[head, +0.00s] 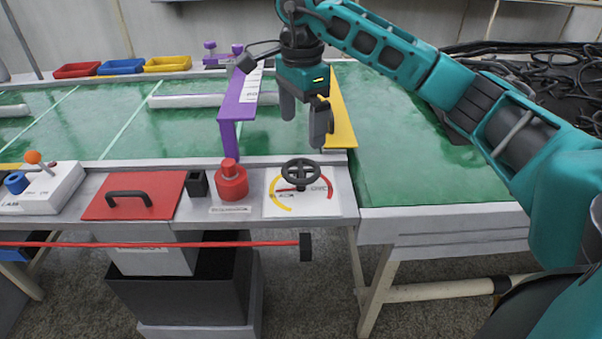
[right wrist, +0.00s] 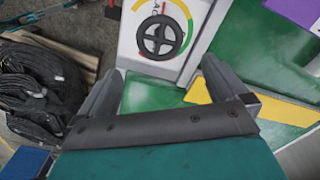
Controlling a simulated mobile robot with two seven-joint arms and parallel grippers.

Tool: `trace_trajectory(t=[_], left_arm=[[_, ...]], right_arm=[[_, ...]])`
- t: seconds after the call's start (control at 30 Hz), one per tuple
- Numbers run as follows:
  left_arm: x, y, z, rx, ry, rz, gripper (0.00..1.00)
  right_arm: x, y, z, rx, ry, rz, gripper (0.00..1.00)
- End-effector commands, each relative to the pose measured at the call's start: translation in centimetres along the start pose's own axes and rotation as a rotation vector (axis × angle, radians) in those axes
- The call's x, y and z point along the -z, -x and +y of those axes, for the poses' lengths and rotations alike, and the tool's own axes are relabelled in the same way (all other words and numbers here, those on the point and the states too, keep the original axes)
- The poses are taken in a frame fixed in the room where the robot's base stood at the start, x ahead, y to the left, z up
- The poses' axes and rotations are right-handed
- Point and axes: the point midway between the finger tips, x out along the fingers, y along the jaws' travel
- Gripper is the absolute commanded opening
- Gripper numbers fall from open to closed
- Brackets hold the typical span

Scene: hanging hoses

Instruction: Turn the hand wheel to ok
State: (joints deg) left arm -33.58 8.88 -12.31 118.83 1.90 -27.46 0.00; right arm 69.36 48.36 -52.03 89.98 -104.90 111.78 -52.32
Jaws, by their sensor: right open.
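The hand wheel (head: 300,172) is a small dark spoked wheel on a white panel (head: 278,206) at the table's front edge. The panel has yellow and red arcs; its lettering is too small to read. My right gripper (head: 304,120) is open and empty. It is above and behind the wheel, fingers pointing down, apart from it. My left gripper is in neither view.
A purple bracket (head: 238,108) and a yellow strip (head: 342,115) stand close by the right gripper. Left of the panel are a red knob (head: 231,181), a small black box (head: 197,184) and a red plate with a handle (head: 132,196). Green table surface right of the panel is clear.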

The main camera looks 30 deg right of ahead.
Motion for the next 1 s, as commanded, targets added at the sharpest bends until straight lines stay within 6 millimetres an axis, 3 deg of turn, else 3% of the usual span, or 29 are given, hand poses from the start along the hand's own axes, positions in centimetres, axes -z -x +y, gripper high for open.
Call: trace_trajectory(t=[0.5, 0.7, 1.0], left_arm=[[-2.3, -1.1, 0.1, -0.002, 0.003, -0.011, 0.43], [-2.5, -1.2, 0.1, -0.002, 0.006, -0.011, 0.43], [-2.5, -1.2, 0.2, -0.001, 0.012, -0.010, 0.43]], right_arm=[[-0.2, -10.1, 0.1, -0.003, 0.001, -0.004, 1.00], [-0.2, -11.8, 0.1, -0.001, 0.002, -0.004, 1.00], [-0.3, -12.1, 0.1, 0.000, 0.002, -0.005, 1.00]])
